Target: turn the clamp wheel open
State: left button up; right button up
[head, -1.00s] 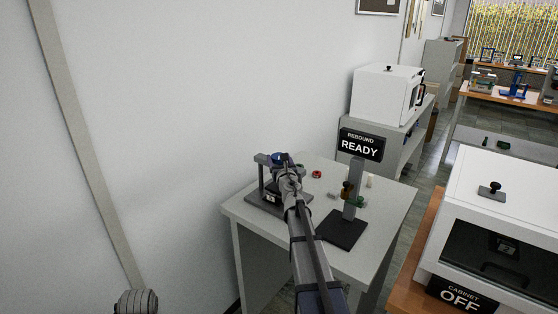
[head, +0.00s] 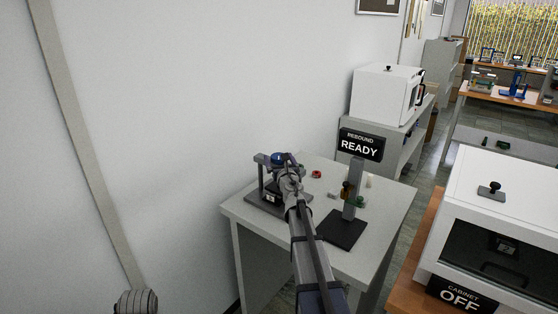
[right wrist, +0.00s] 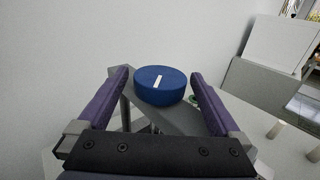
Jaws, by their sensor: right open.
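The clamp wheel (head: 277,158) is a blue round knob on top of a grey clamp press (head: 262,183), which stands on the grey table. In the right wrist view the wheel (right wrist: 161,87) shows a white stripe on its top. My right gripper (head: 288,163) is beside the wheel in the head view and hides part of the press. In the right wrist view its two purple fingers (right wrist: 158,78) are spread, with the wheel between their tips in the picture. I cannot tell whether they touch it. My left gripper is not in view.
The grey table (head: 350,265) also holds a stand (head: 354,190) on a dark base and a small red ring (head: 316,174). A "REBOUND READY" sign (head: 361,145) stands behind. A white wall is close on the left. A white cabinet (head: 520,200) is at the right.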

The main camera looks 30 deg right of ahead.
aim_at(280, 162)
jog(key=v, duration=0.8)
jog(key=shift+w, duration=0.1)
